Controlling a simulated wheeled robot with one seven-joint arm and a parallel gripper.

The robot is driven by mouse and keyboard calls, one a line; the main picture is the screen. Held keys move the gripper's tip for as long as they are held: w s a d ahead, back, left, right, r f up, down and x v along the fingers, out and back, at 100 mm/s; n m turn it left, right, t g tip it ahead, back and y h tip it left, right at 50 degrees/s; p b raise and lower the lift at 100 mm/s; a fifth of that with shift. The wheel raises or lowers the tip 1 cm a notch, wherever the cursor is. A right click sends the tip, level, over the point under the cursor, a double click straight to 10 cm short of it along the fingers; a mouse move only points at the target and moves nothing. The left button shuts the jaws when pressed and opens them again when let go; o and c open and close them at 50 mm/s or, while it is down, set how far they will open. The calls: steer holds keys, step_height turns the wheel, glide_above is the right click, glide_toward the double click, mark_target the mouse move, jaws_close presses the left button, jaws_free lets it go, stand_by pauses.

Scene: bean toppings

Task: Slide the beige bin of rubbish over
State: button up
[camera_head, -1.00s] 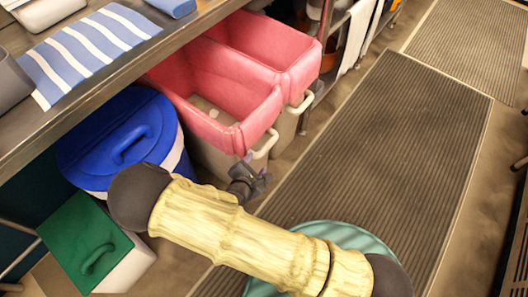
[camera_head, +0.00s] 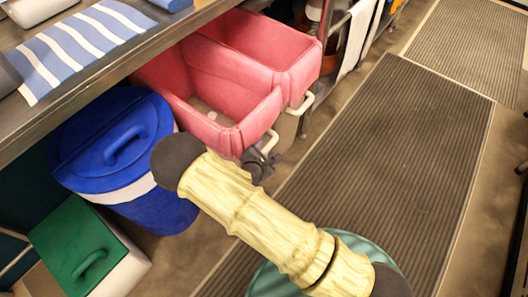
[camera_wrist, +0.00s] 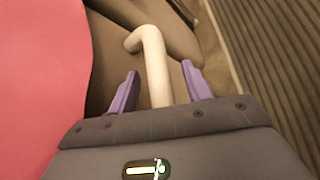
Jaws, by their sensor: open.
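Two beige bins with pink liners stand side by side under the counter. The nearer bin's pink liner (camera_head: 222,125) is open at the top, with some pale stuff low inside. The farther bin (camera_head: 287,128) shows a strip of beige wall. The nearer bin's pale handle (camera_head: 270,142) sticks out at its front. My gripper (camera_head: 264,160) is at this handle. In the wrist view my gripper (camera_wrist: 160,82) is open, with one purple finger on each side of the bent handle (camera_wrist: 155,60); I cannot tell whether they touch it. Much of the bin's front is hidden.
A blue lidded bin (camera_head: 115,145) and a green-lidded box (camera_head: 80,250) stand left of the beige bins. The metal counter (camera_head: 110,75) overhangs them. A ribbed floor mat (camera_head: 380,160) on the right is largely clear. A shelf rack stands beyond the bins.

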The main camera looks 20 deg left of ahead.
jaws_close()
stand_by(1.4)
